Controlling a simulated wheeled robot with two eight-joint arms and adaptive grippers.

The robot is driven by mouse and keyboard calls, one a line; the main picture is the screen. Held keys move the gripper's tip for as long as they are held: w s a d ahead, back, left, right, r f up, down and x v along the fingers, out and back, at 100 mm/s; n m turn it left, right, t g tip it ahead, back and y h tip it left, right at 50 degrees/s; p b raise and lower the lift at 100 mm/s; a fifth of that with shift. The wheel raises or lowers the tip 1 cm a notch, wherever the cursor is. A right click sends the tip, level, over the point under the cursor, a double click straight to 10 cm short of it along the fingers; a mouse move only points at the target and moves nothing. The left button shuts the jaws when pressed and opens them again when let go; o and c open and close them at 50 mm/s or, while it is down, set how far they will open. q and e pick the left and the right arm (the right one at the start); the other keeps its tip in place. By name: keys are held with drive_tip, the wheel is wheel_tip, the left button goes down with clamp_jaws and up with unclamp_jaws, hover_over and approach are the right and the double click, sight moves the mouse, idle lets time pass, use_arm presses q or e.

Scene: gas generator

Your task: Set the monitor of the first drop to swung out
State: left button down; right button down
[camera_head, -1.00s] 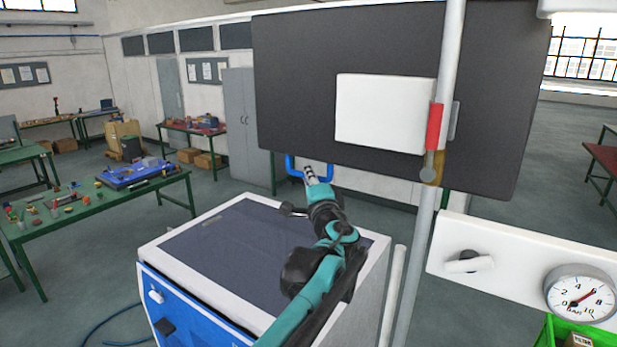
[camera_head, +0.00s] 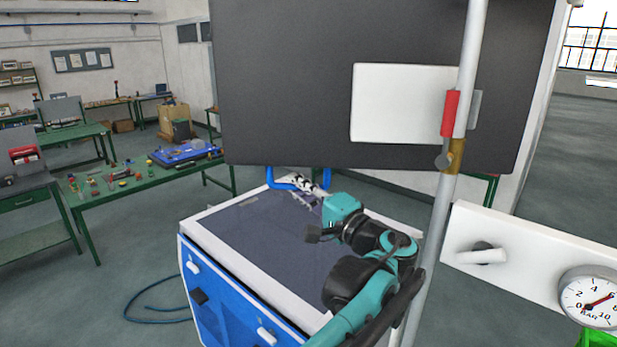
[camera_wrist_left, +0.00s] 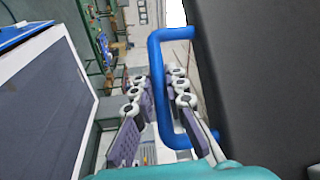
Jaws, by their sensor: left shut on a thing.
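The monitor (camera_head: 285,90) shows its dark back in the head view, with a white plate (camera_head: 400,103) on it, beside an upright pole (camera_head: 467,70). A blue handle (camera_head: 327,178) hangs from its lower edge. My left gripper (camera_head: 303,185) is at this handle, with the arm reaching up from below. In the left wrist view, the blue handle (camera_wrist_left: 158,90) passes between the gripper's fingers (camera_wrist_left: 155,105), and the monitor's dark face (camera_wrist_left: 235,80) fills the right side. The fingers are shut on the handle. My right gripper is not in view.
A blue and white cabinet (camera_head: 228,285) stands below the monitor, under my left arm. A white panel with a lever (camera_head: 483,255) and a pressure gauge (camera_head: 592,300) is at the right. A green table (camera_head: 150,188) with parts stands at the left.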

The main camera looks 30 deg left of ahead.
use_arm(q)
drive_tip(key=s+g, duration=0.1)
drive_tip(key=s+d+n+g, duration=0.1)
drive_tip(key=s, duration=0.1)
drive_tip(key=shift+s+d+f+n, duration=0.1)
drive_tip(key=shift+s+d+n, duration=0.05)
drive_tip(key=shift+s+n, duration=0.15)
drive_tip(key=shift+s+f+g+y, duration=0.1)
drive_tip(key=shift+g+y, duration=0.2)
drive_tip(key=shift+g, duration=0.2)
drive_tip(key=c, duration=1.7)
unclamp_jaws()
drive_tip(key=shift+o, duration=0.8)
drive_tip(key=shift+s+d, duration=0.1)
drive_tip(key=v, duration=1.2)
drive_tip(key=shift+s, duration=0.15)
drive_tip(key=shift+d, duration=0.1)
